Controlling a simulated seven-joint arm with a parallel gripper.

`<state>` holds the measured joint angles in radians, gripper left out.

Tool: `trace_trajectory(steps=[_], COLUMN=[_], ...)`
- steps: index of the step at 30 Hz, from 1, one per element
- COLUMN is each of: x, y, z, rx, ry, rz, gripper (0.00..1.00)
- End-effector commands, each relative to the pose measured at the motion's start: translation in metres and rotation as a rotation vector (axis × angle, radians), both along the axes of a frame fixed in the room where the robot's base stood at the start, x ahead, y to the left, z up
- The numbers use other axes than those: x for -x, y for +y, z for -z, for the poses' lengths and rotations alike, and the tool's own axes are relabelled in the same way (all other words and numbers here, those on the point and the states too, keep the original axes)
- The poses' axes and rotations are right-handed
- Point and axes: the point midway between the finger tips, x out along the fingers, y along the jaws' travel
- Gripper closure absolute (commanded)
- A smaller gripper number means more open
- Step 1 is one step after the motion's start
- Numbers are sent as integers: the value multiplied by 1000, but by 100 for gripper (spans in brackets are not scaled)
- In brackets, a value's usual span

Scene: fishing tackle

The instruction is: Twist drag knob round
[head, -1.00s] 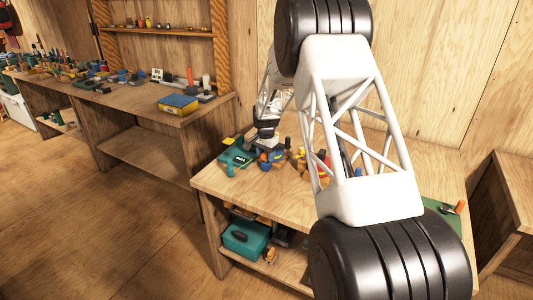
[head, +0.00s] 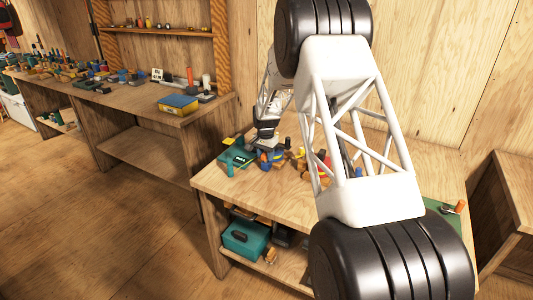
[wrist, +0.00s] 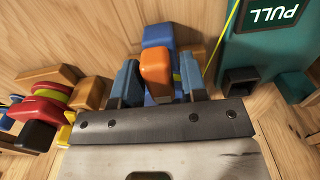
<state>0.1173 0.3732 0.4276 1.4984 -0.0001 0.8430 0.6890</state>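An orange knob-like block (wrist: 157,70) on a blue body (wrist: 157,36) shows in the wrist view; I take it for the drag knob. My gripper (wrist: 159,82) has its two blue fingers on either side of the orange block. A gap shows at the right finger; the left finger looks very close to the block, and I cannot tell whether it touches. In the head view my gripper (head: 265,145) is small, low over the left part of the near bench, beside the blue and orange piece (head: 271,157). My arm hides part of the bench.
A teal box marked PULL (wrist: 262,45) stands close on the right in the wrist view. A red and yellow reel-like piece (wrist: 45,108) and wooden blocks crowd the left. A teal case (head: 245,240) sits on the shelf below. Free bench top (head: 255,190) lies in front.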

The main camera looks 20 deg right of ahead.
Motion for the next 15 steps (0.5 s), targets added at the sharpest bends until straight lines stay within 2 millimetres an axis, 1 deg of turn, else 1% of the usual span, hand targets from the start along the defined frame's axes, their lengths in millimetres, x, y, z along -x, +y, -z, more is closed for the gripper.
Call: trace_trajectory(steps=[1,5,6,15], x=[0,0,0,0], y=[0,0,0,0], z=[0,0,0,-1], rx=[0,0,0,0], ry=[0,0,0,0], rz=[0,1,1,2], gripper=[53,33,32,32])
